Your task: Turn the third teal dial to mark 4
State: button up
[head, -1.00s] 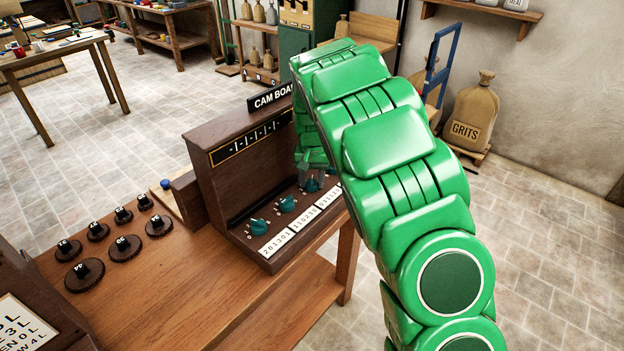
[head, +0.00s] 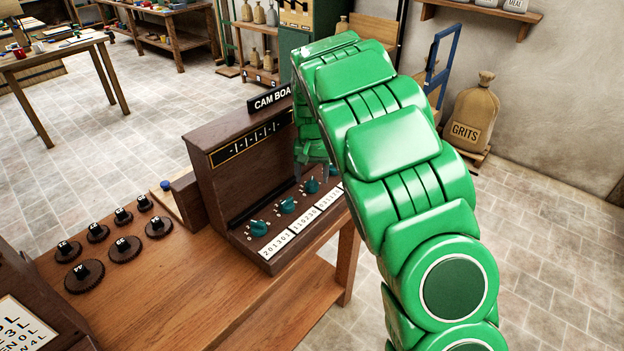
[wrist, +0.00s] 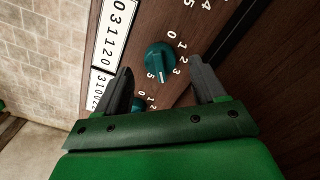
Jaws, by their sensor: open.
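Teal dials stand in a row on the dark wooden cam board (head: 235,160). The head view shows a first dial (head: 258,228), a second (head: 288,205) and a third (head: 311,186); my arm hides the board's right end. In the wrist view, my gripper (wrist: 160,72) is open, with its fingertips either side of and just below a teal dial (wrist: 158,56). Its light pointer line aims downward, between figures 3 and 5. Another teal dial (wrist: 138,103) shows partly between the fingers, close to the gripper body. I cannot tell whether the fingers touch either dial.
White number cards (head: 305,222) run along the board's front edge. Several dark knobbed discs (head: 124,248) sit on the wooden bench (head: 190,290) to the left. A grits sack (head: 474,118) stands by the wall at the right.

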aim_at(312, 181)
notch_tip(312, 181, up, 5)
jog(key=shift+r, duration=0.1)
jog(key=shift+d+r, duration=0.1)
dwell(0.3)
jog(key=shift+s+d+r, duration=0.15)
jog(key=shift+s, duration=0.1)
jog(key=s+d+r+n+g, duration=0.1)
jog(key=s+d+r, duration=0.35)
jog(key=s, duration=0.55)
jog(key=s+d+r, duration=0.3)
jog(key=s+r, duration=0.2)
jog(key=s, duration=0.5)
jog(key=s+f, duration=0.2)
jog(key=s, duration=2.5)
jog(key=shift+s+d+n+g, duration=0.4)
jog(key=shift+d, duration=0.05)
jog(key=shift+f, duration=0.1)
